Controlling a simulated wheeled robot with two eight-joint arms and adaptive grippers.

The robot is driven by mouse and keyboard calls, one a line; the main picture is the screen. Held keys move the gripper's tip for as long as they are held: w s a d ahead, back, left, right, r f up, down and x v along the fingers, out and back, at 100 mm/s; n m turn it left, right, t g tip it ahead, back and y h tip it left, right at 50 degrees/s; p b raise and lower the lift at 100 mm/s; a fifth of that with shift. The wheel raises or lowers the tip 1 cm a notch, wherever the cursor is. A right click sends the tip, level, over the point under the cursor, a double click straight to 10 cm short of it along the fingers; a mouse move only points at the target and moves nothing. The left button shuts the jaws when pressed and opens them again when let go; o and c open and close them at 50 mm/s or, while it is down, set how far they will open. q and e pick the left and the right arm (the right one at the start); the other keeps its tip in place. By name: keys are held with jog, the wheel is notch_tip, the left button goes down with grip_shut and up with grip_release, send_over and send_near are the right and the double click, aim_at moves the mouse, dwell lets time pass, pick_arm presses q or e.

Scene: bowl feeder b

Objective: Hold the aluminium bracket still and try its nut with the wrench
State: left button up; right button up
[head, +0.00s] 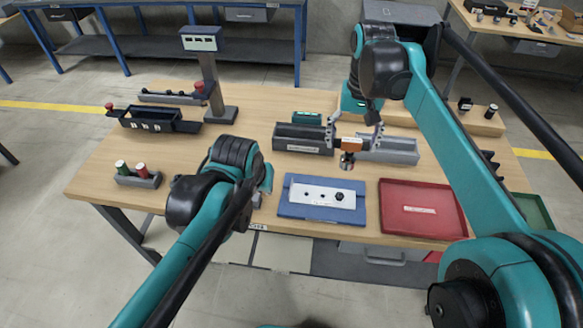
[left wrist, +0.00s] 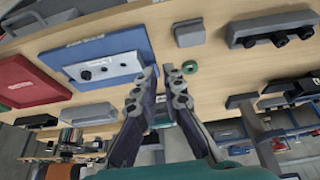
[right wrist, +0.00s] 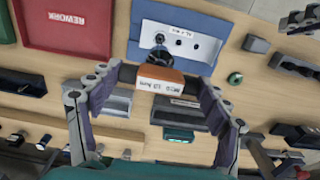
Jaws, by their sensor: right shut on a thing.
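The aluminium bracket (head: 312,192) is a pale flat plate with dark holes, lying on a blue mat (head: 290,213) at the front of the table. Its dark nut (head: 339,196) is at the right end; in the left wrist view the nut (left wrist: 86,75) also shows. My right gripper (head: 354,142) is shut on the wrench (head: 347,158), an orange-brown body with a dark round end, above the table behind the bracket. It shows across the fingers in the right wrist view (right wrist: 160,80). My left gripper (left wrist: 160,72) is empty, its fingertips a little apart, beside the bracket's plain end.
A red tray (head: 420,208) lies right of the mat. Grey bins (head: 303,139) stand behind it. A holder with green and red knobs (head: 138,176), a dark tray (head: 158,121) and a display post (head: 211,85) stand at left. A small green ring (left wrist: 190,67) lies near my left fingers.

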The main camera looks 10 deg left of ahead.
aim_at(348, 160)
pick_arm(q)
jog(key=w+d+f+g, duration=0.1)
jog(key=w+d+g, duration=0.1)
jog(key=w+d, duration=0.45)
jog(key=x, duration=0.7)
jog(key=a+x, duration=0.1)
jog(key=x, duration=0.3)
jog(key=shift+w+f, duration=0.25)
jog(key=shift+w, duration=0.1)
pick_arm(e)
jog(key=shift+s, duration=0.1)
pick_arm(q)
grip_shut()
dwell(0.5)
pick_arm(e)
notch_tip(348, 160, down, 8)
jog(key=shift+f, duration=0.15)
